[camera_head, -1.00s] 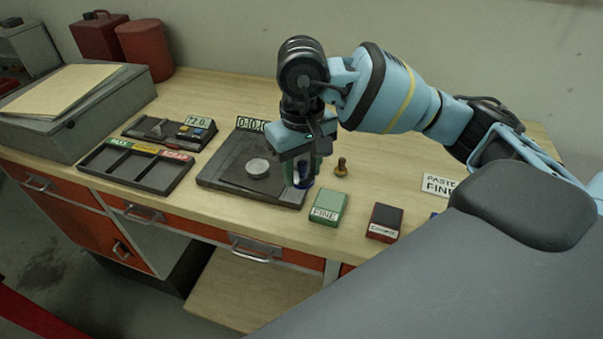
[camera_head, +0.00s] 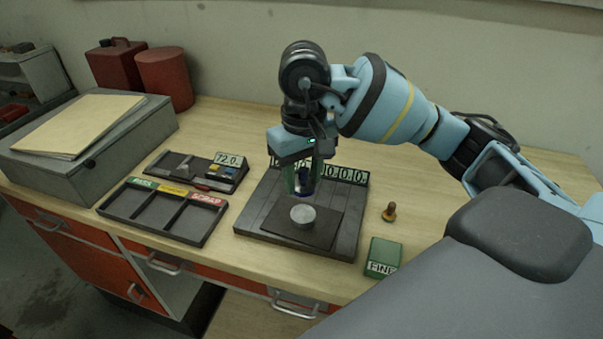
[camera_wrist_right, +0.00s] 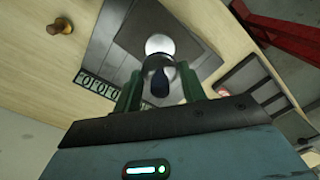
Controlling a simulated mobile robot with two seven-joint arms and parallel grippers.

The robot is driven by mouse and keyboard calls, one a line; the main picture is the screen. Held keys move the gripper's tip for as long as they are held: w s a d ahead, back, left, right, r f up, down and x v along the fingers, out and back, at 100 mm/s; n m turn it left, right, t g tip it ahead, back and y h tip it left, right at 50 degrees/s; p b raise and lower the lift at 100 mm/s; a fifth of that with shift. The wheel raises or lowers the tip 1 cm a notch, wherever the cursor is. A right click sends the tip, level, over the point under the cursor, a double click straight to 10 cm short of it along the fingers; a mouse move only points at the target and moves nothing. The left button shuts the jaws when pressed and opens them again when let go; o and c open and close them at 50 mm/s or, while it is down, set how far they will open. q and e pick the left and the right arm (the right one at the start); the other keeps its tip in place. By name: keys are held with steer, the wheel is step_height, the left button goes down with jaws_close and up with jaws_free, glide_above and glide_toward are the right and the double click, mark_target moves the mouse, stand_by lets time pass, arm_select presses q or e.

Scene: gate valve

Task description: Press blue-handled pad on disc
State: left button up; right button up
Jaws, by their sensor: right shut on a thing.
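The grey disc (camera_head: 302,214) lies on the dark pad of a black plate (camera_head: 262,232); it also shows bright in the right wrist view (camera_wrist_right: 160,45). My right gripper (camera_head: 304,184), with green fingers, points down just behind and above the disc in the head view. It is shut on the blue-handled pad (camera_wrist_right: 160,84), whose dark blue handle stands between the fingers. In the wrist view the pad's round end overlaps the near side of the disc. I cannot tell whether they touch. My left gripper is out of view.
A digit display (camera_head: 347,174) stands at the plate's back edge. A brass knob (camera_head: 389,211) and a green FINE box (camera_head: 383,257) are to the right. A three-slot tray (camera_head: 162,212) and a device reading 72.0 (camera_head: 198,170) are to the left.

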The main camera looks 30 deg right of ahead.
mark_target(303, 214)
steer(key=shift+f+b, duration=0.35)
steer(key=shift+f, duration=1.05)
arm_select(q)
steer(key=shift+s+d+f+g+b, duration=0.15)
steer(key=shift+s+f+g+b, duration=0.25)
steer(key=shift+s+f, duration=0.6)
arm_select(e)
steer(key=shift+f, duration=1.6)
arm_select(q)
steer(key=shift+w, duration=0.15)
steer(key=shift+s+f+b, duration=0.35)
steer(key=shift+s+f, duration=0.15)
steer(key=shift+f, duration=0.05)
arm_select(e)
steer(key=shift+f, duration=0.6)
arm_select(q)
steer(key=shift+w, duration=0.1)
arm_select(e)
steer(key=shift+r, duration=0.15)
steer(key=shift+r+p, duration=0.9)
steer(key=shift+r, duration=2.55)
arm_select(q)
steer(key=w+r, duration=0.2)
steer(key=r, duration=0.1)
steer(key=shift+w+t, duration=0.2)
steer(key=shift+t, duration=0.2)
